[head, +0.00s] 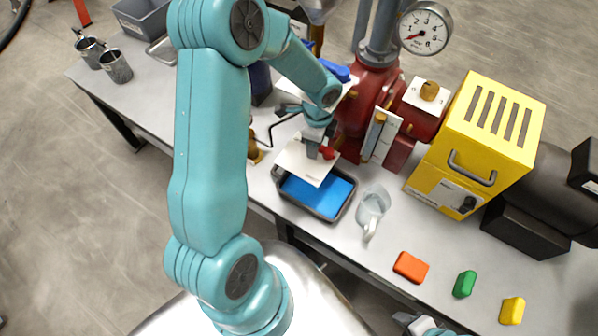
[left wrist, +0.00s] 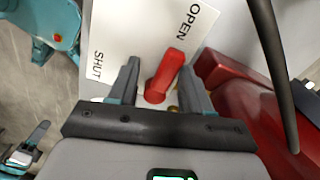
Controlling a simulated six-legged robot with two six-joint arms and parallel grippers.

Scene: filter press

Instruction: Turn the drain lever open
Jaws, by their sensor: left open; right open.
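The red drain lever (left wrist: 166,74) stands between the two fingers of my left gripper (left wrist: 158,82) in the left wrist view. A white label plate (left wrist: 130,42) behind it reads SHUT at left and OPEN at top right; the lever's upper end leans toward the OPEN side. My left gripper is open around the lever; whether a finger touches it I cannot tell. In the head view the lever (head: 327,152) is a small red patch by the plate (head: 302,160), and my left arm partly hides that gripper. My right gripper (head: 420,323) is open and empty at the bottom edge.
A black tray (head: 325,213) with a blue bottom lies below the plate. A clear jug (head: 372,208), yellow box (head: 480,130), and orange (head: 411,267), green (head: 464,284) and yellow (head: 512,310) blocks stand on the bench. A gauge (head: 425,28) tops the red machine (head: 365,95).

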